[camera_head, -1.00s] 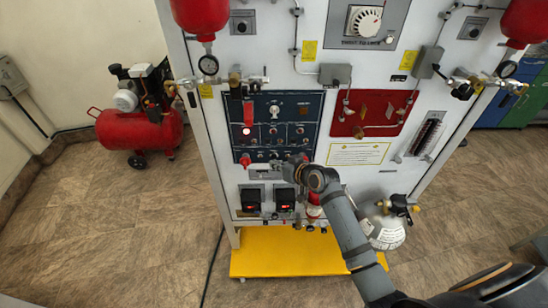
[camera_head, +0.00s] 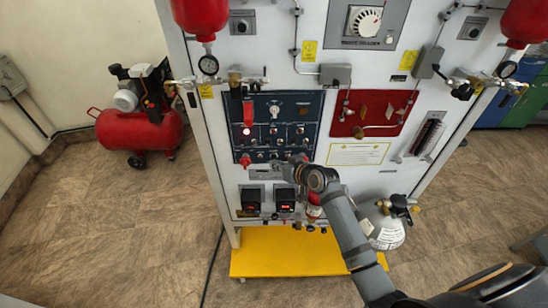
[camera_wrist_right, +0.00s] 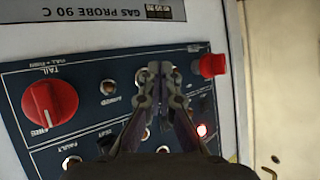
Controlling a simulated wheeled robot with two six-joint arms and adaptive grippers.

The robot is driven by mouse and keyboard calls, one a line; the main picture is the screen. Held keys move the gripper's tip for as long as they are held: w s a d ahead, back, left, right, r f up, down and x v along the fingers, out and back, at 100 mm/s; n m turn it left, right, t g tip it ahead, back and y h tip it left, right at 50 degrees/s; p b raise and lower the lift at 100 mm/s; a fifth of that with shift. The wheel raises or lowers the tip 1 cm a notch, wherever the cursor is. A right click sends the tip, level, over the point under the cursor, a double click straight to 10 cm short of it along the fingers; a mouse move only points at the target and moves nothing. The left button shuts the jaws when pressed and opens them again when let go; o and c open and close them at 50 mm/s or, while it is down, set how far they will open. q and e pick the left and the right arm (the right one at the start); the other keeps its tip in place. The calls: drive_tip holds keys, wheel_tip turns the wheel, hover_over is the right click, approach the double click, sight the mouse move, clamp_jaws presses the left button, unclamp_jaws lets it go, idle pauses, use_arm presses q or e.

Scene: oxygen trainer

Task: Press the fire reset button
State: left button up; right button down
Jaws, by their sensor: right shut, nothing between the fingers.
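The blue control panel (camera_head: 312,101) is on the front of the trainer. It carries small switches or buttons, a lit red lamp (camera_head: 246,131) and a red knob (camera_head: 246,161) at its lower left. My right gripper (camera_head: 287,166) is shut and empty at the panel's lower edge. In the right wrist view its fingertips (camera_wrist_right: 162,75) are over the panel, between a small round control (camera_wrist_right: 108,88) and a red knob (camera_wrist_right: 212,65). A larger red knob (camera_wrist_right: 50,103) labelled TAIL is to the left. I cannot tell which control is fire reset, or whether the fingertips touch anything. My left gripper is not in view.
A red guarded panel (camera_head: 376,112) is to the right of the blue one. Two small displays (camera_head: 284,198) are below my gripper. A gas cylinder (camera_head: 385,229) stands low near my right arm. A yellow base (camera_head: 290,255) is at the floor; a red compressor (camera_head: 140,128) stands left.

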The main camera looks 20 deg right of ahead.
drive_tip(key=shift+w+d, duration=0.1)
drive_tip(key=shift+w, duration=0.3)
drive_tip(key=shift+w+d, duration=0.1)
drive_tip(key=shift+w, duration=0.25)
idle(0.5)
drive_tip(key=shift+s, duration=0.1)
drive_tip(key=shift+s+a+p, duration=0.2)
drive_tip(key=shift+s+p, duration=0.2)
drive_tip(key=shift+s, duration=0.3)
drive_tip(key=s+p, duration=0.1)
drive_tip(key=s, duration=0.1)
drive_tip(key=s+a+p, duration=0.1)
drive_tip(key=s, duration=0.1)
drive_tip(key=shift+s+a+p, duration=0.2)
drive_tip(key=shift+s+p, duration=0.1)
drive_tip(key=shift+s, duration=0.05)
idle(0.7)
